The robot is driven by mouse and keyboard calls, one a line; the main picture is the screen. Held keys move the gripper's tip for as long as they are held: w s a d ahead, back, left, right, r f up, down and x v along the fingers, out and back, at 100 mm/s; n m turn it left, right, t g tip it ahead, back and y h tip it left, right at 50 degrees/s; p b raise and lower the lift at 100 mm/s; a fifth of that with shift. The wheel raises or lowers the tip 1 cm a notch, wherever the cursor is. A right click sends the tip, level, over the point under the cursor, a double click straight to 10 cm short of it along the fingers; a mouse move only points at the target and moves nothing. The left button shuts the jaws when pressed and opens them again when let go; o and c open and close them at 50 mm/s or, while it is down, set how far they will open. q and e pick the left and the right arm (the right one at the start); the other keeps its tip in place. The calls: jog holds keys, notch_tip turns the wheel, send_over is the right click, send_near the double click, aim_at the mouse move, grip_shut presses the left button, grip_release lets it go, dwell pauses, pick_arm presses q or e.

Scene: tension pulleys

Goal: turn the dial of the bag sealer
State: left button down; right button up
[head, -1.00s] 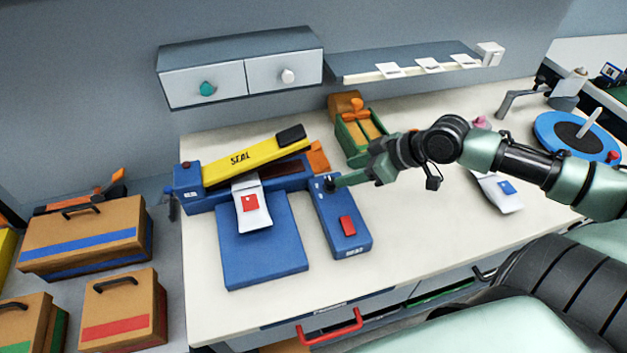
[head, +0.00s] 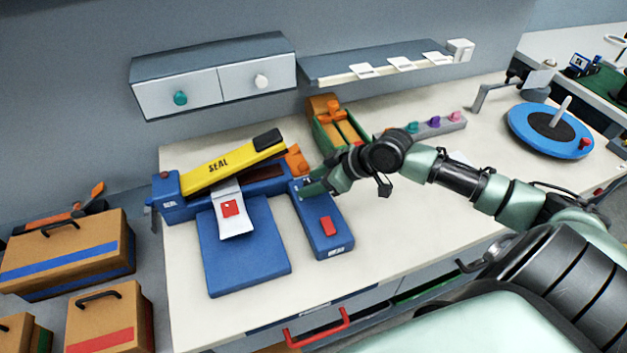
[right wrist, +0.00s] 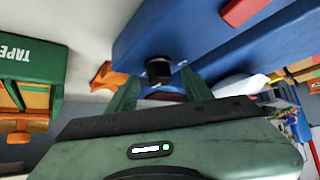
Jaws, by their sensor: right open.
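The bag sealer has a yellow arm (head: 225,163) marked SEAL over a blue base. A white pouch (head: 232,222) with a red mark lies at its front, above a blue plate (head: 243,262). To its right is a blue control box (head: 330,243) with a red button (head: 326,226). The black dial (right wrist: 158,71) stands on this box in the right wrist view; in the head view my fingers largely hide it. My right gripper (head: 308,189) is open, its green fingers (right wrist: 160,90) on either side of the dial; contact cannot be told. My left gripper is not in view.
A green tape box (head: 326,134) stands behind the control box. A grey strip with coloured knobs (head: 433,124) and a blue turntable (head: 530,141) are further right. Drawers (head: 205,87) and a shelf (head: 385,66) hang above. The tabletop before the control box is clear.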

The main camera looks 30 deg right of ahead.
grip_shut()
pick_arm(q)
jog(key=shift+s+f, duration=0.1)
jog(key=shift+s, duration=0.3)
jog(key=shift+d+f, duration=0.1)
